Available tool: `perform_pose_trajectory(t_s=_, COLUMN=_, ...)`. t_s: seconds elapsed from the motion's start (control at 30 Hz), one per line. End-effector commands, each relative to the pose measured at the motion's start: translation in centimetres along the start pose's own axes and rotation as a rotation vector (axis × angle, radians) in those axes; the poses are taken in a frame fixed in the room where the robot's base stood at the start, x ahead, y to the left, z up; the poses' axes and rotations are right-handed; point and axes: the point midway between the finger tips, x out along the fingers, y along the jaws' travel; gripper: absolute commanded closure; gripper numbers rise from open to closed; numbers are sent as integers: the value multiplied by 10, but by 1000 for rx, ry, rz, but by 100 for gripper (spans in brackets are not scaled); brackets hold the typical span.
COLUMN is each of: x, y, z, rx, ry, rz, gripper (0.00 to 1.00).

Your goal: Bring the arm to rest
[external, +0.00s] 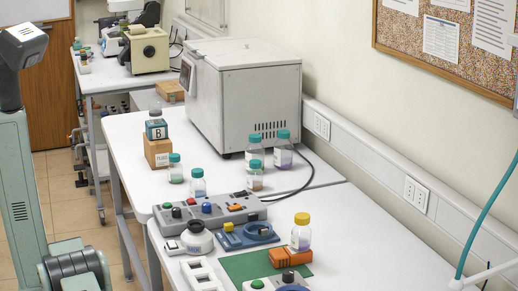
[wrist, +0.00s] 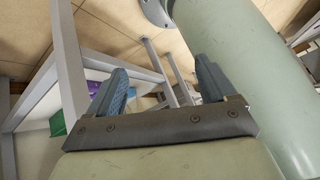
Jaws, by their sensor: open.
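My gripper (wrist: 158,88) shows in the wrist view with its two blue-grey fingers spread wide apart. It is open and nothing is between the fingers. Beyond it are the grey table legs, the tiled floor and a pale green cylindrical part of my own body. In the external view only pale green sections of my arm show at the left edge; the gripper itself is not visible there.
The white table (external: 345,215) holds a grey box-shaped machine (external: 245,95), several teal-capped bottles, a yellow-capped bottle (external: 301,235), a button panel (external: 210,212) and a green mat (external: 240,268). A cardboard box (external: 157,150) carries a bottle marked B (external: 156,129). The table's right side is bare.

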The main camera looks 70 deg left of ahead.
Motion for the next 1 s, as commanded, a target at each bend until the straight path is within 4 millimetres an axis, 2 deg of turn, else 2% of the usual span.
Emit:
perform_pose_trajectory(t_s=0.03, x=19, y=-13, z=-20, rx=-26, ry=45, rz=-27, gripper=16)
perform_pose_trajectory(t_s=0.1, x=40, y=-27, z=-40, rx=-65, ry=106, rz=-61, gripper=16)
perform_pose_trajectory(t_s=0.3, x=87, y=-62, z=-98, rx=-146, ry=258, rz=-150, gripper=16)
perform_pose_trajectory(t_s=0.47, x=118, y=-80, z=-142, rx=-140, ry=322, rz=-249, gripper=16)
perform_pose_trajectory(t_s=0.6, x=133, y=-77, z=-159, rx=-58, ry=279, rz=-330, gripper=16)
perform_pose_trajectory(t_s=1.0, x=168, y=-52, z=-184, rx=252, ry=-4, rz=-463, gripper=16)
